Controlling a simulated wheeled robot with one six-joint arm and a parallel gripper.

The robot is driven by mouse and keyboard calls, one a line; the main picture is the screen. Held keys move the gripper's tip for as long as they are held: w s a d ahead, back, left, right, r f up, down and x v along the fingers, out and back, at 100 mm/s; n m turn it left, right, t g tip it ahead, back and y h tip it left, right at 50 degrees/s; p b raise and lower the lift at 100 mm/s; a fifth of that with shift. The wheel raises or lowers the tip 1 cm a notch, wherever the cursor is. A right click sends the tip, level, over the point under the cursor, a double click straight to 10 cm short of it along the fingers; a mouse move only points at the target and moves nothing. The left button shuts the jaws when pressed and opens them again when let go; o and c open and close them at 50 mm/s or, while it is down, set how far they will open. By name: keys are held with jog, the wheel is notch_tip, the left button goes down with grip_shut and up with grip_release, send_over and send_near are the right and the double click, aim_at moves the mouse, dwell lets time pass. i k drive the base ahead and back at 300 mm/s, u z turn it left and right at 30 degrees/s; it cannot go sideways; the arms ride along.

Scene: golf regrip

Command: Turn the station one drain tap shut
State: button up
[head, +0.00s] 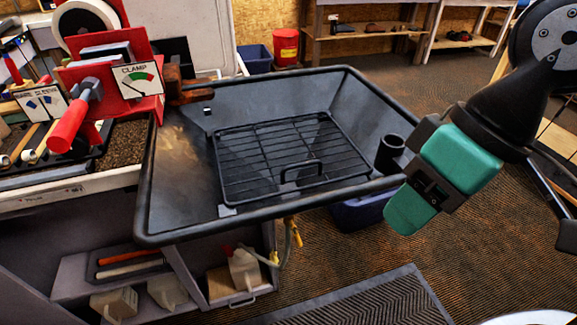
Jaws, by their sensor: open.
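The station has a dark metal basin (180,205) with a wire grate (290,155) in it. Below its front rim, a small drain tap with yellow parts (296,235) hangs with a thin hose running down from it. Another yellow piece (273,258) shows lower, to its left. The tap is small, and I cannot tell its handle position. My gripper (428,190), with teal fingers, is open and in the air right of the basin. It is apart from the tap, up and to its right. I see nothing held in it.
A dark cup (390,153) sits at the basin's right side. A blue bin (358,213) is on the floor beneath. White jugs (244,268) stand on the lower shelves.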

aim_at(297, 236)
jog(key=z, duration=2.45)
jog(key=i, duration=0.7)
jog(key=u, duration=2.5)
